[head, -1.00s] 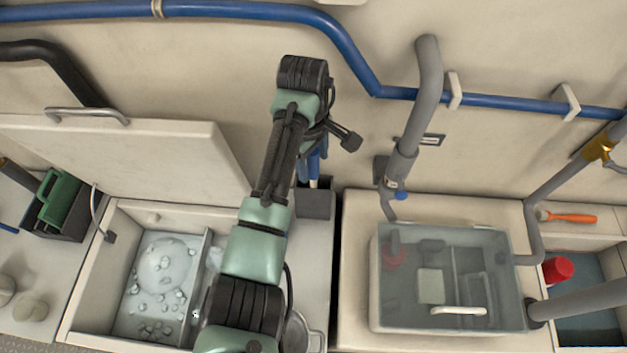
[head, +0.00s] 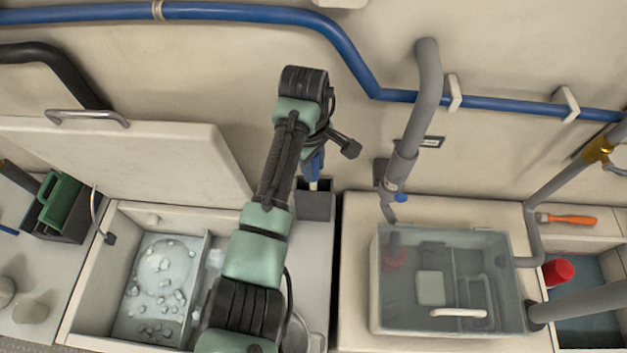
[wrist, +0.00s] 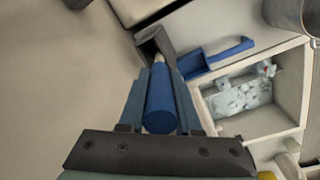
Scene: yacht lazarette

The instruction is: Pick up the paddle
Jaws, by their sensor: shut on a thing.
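The paddle shows in the wrist view as a round blue handle (wrist: 159,108) with a thin pale shaft running down toward a dark grey holder (wrist: 157,40). My gripper (wrist: 162,78) has its two blue fingers shut on the handle, one on each side. In the head view, the holder (head: 315,207) stands against the back wall, and the pale shaft (head: 313,186) rises from its top. My arm hides most of the gripper there. The paddle's lower end is hidden in the holder.
A bin with pale lumps (head: 160,280) and a raised lid (head: 140,160) is left of the holder. A clear-lidded box (head: 445,315) and a grey pipe (head: 410,140) are to the right. A blue hose (head: 345,50) runs along the wall above. A blue bracket-like piece (wrist: 212,60) lies beside the holder.

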